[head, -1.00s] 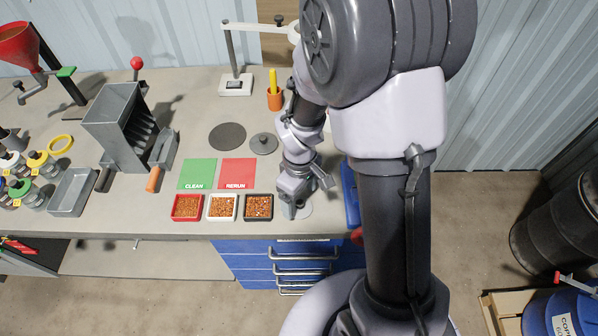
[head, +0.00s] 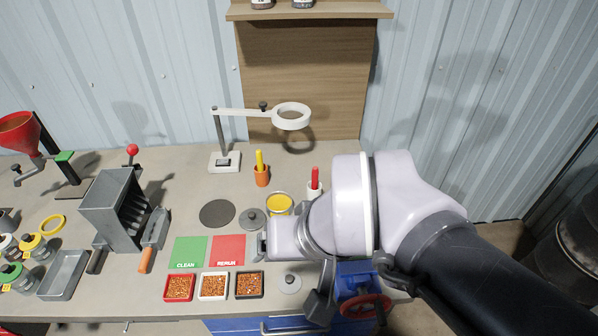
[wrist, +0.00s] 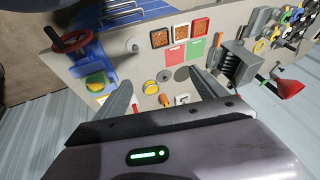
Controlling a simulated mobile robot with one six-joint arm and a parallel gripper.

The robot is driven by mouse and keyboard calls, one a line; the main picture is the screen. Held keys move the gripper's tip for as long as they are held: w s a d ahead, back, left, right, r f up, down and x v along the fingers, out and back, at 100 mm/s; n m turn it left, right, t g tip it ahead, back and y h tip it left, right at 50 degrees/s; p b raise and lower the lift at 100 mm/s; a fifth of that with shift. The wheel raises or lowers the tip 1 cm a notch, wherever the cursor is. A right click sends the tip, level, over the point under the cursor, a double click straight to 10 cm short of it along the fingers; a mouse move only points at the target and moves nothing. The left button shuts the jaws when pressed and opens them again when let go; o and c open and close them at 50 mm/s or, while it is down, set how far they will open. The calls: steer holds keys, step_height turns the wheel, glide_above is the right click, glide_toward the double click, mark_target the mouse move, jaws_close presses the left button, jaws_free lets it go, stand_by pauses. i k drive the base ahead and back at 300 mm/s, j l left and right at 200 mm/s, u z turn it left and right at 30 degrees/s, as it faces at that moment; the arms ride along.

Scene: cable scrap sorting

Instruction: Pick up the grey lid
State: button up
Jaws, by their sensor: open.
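The grey lid (head: 252,219) is a round disc with a small knob, lying on the bench between a dark round mat (head: 217,213) and a yellow-topped tin (head: 279,204). It also shows in the wrist view (wrist: 164,76), between my fingers in the picture but beyond them. My gripper (wrist: 162,80) is open, with nothing between its fingers. In the head view my gripper (head: 262,245) shows just in front of the lid, with its fingers partly hidden by the wrist. I cannot tell its exact height above the bench.
Green (head: 188,252) and red (head: 228,250) cards lie left, with red (head: 179,288), white (head: 213,286) and black (head: 249,285) granule trays in front. A pale disc (head: 289,283) lies near the front edge. An orange cup (head: 261,176) and magnifier lamp (head: 225,160) stand behind.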

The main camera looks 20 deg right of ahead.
mark_target(289, 283)
steer(key=j+z, duration=1.2)
